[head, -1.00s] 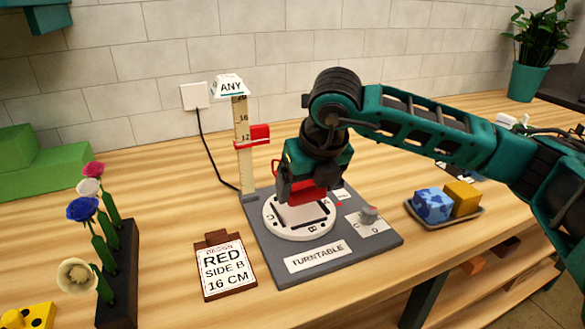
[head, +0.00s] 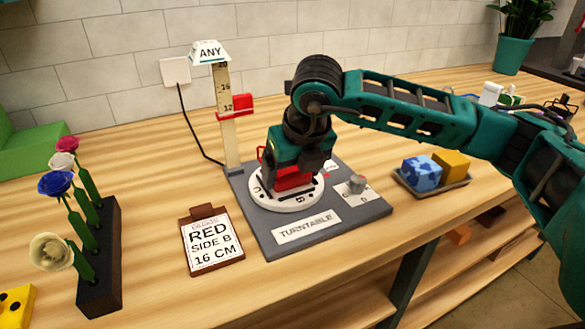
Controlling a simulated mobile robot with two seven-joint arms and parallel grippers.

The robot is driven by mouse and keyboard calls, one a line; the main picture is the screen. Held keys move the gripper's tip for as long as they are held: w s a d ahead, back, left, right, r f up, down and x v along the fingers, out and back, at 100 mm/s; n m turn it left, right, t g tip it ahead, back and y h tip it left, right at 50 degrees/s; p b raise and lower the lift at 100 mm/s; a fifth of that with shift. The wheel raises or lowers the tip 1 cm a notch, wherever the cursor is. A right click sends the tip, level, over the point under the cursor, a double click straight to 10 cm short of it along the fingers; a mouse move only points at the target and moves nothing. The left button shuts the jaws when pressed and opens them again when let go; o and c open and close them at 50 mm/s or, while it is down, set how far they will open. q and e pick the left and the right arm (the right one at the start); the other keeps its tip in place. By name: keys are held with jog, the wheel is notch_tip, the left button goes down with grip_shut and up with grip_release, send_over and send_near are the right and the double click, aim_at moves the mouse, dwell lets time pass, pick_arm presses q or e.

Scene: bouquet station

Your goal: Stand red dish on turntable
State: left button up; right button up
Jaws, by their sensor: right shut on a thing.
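The turntable is a white disc (head: 287,203) with dark letters on a grey base (head: 335,215) labelled TURNTABLE. The red dish (head: 293,180) is at the disc, under my right gripper (head: 292,177); only parts of its red side show. My right gripper points down and is shut on the red dish. The dish sits low over the disc and appears to touch it, though the gripper hides the contact. My left gripper is out of view.
A ruler post (head: 227,120) with a red slider (head: 238,105) stands behind the turntable. A card (head: 212,240) reads RED SIDE B 16 CM. A flower rack (head: 104,260) stands left; a tray (head: 445,188) with blue and yellow blocks lies right. A knob (head: 357,183) sits on the base.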

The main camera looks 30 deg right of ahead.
jog(key=shift+r, duration=0.1)
jog(key=shift+b, duration=0.3)
dwell(0.9)
jog(key=o, duration=1.1)
jog(key=shift+c, duration=0.2)
notch_tip(320, 180, up, 7)
jog(key=p, duration=0.3)
jog(key=shift+p, duration=0.35)
dwell(0.3)
